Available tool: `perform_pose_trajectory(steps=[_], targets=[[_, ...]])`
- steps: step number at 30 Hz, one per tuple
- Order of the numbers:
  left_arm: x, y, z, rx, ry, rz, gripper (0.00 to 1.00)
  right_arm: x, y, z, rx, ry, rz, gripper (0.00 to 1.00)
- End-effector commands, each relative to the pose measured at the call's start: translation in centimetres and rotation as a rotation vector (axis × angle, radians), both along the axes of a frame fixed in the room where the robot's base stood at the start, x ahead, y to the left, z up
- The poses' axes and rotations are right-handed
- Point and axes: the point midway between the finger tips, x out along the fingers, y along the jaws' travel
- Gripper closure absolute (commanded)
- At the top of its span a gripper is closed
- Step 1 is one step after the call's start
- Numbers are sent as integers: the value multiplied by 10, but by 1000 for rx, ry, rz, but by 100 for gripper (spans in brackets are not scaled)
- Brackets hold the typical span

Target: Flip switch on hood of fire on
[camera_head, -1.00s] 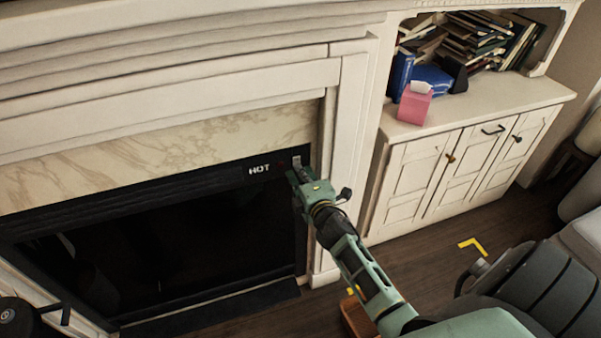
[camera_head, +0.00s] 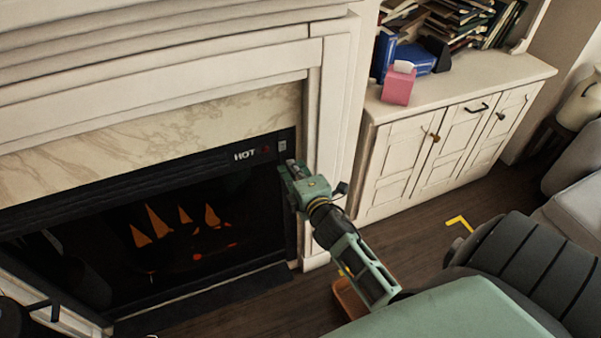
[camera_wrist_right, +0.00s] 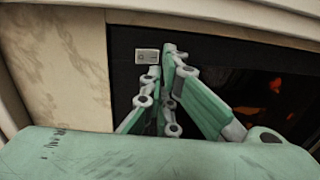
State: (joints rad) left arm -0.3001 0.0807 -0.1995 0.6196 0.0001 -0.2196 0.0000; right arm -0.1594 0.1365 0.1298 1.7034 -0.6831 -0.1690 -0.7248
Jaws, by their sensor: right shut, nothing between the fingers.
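The fireplace hood (camera_head: 200,167) is a black strip with the word HOT and a red mark beside it. The small light switch (camera_head: 283,146) sits at the hood's right end; it also shows in the right wrist view (camera_wrist_right: 147,56). Orange flames (camera_head: 180,218) show in the dark firebox. My right gripper (camera_head: 291,165) is just below the switch in the head view, apart from it as far as I can tell. In the right wrist view its fingers (camera_wrist_right: 168,62) are together and empty, beside the switch. My left gripper is not in view.
A pale marble band (camera_head: 150,140) and white mantel surround the firebox. A white cabinet (camera_head: 415,165) stands at right with a pink tissue box (camera_head: 398,86) and books. Wooden floor lies between.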

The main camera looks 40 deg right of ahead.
Motion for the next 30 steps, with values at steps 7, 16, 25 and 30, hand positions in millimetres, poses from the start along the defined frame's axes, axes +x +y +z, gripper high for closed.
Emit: perform_pose_trajectory(steps=[7,16,25,30], targets=[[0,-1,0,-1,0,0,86,-46,11,5,0,1,-1,100],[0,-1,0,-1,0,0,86,-62,14,8,-1,-1,-1,100],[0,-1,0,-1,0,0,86,-61,14,8,-1,-1,-1,100],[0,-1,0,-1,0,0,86,-61,14,8,-1,-1,-1,100]])
